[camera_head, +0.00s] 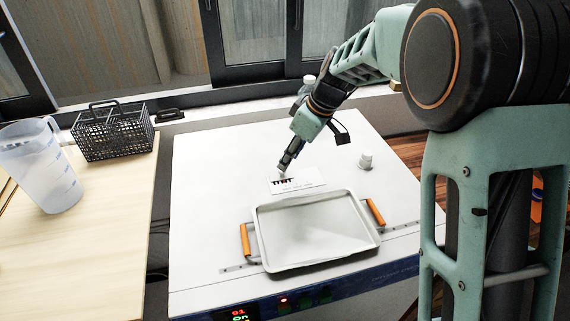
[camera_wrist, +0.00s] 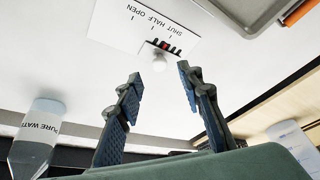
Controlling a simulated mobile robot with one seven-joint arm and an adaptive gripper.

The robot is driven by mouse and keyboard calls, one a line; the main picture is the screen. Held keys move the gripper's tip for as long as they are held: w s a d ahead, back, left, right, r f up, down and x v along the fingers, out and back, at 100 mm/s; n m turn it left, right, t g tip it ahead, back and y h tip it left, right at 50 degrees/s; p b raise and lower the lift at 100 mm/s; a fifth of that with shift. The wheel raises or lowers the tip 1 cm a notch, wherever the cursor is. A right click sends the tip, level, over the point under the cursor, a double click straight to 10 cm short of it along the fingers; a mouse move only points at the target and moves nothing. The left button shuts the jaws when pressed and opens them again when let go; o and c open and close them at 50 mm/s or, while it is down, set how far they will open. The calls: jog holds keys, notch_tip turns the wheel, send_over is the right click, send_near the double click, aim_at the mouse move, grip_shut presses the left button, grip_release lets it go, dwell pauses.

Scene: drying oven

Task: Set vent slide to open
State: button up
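The vent plate (camera_head: 305,178) lies on the white oven top behind the tray. In the wrist view the plate (camera_wrist: 112,27) carries the words SHUT, HALF and OPEN with small marks, beside a row of dark slots and a red piece (camera_wrist: 174,49). My gripper (camera_head: 287,163) is over the plate, pointing down. In the wrist view my gripper (camera_wrist: 160,76) is open, with the knob showing between its fingertips; contact is not visible.
A metal tray (camera_head: 262,222) with orange handles lies in front of the plate. A pure water bottle (camera_wrist: 36,142) stands behind. A wire basket (camera_head: 113,133) and plastic jug (camera_head: 42,165) are on the left table.

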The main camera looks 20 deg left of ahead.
aim_at(281, 173)
jog(key=shift+x, duration=2.1)
jog(key=shift+c, duration=0.4)
grip_shut()
